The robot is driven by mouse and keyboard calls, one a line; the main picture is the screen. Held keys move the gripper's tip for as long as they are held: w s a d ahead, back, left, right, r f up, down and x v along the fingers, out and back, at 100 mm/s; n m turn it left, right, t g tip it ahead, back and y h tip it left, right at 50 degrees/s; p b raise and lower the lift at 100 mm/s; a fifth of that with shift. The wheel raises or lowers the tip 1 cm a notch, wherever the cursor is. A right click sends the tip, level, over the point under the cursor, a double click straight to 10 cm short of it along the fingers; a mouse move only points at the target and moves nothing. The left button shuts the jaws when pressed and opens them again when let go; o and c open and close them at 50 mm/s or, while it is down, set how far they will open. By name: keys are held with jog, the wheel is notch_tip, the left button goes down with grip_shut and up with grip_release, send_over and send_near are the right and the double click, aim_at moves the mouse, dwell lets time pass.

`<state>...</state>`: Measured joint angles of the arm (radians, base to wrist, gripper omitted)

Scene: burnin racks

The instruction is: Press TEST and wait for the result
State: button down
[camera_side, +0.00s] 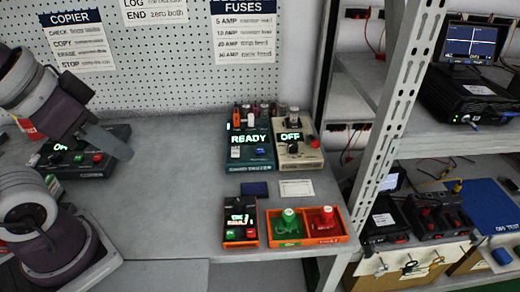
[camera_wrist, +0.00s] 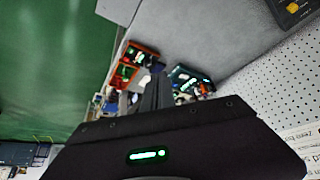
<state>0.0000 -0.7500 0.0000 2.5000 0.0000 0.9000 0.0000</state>
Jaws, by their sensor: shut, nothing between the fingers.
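My gripper (camera_side: 118,148) is shut and empty at the left, in front of the dark box with a lit display (camera_side: 88,160) and partly covering it. In the wrist view its fingers (camera_wrist: 150,92) point toward the devices. A teal box (camera_side: 250,152) at the back centre shows READY, with a white and a blue button below; it also shows in the wrist view (camera_wrist: 185,75). A beige box (camera_side: 298,155) beside it shows OFF. A small orange-edged unit (camera_side: 240,235) in front has a lit display, too blurred to read surely, and green and red buttons. No TEST label is readable.
An orange tray (camera_side: 306,240) holds a green bin (camera_side: 287,228) and a red bin (camera_side: 323,222), each with a knobbed part. A dark blue pad (camera_side: 254,189) and a white card (camera_side: 297,188) lie behind. A metal rack post (camera_side: 385,130) stands right. The bench middle is clear.

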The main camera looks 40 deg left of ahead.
dwell(0.3)
jog(key=n+t, duration=0.4)
jog(key=n, duration=0.4)
send_over(257, 151)
notch_tip(257, 151, down, 11)
jog(key=shift+d+f, duration=0.1)
jog(key=shift+f, duration=0.1)
jog(key=shift+h, duration=0.3)
jog(key=shift+f, duration=4.4)
jog(key=shift+f, duration=0.1)
jog(key=shift+f, duration=0.3)
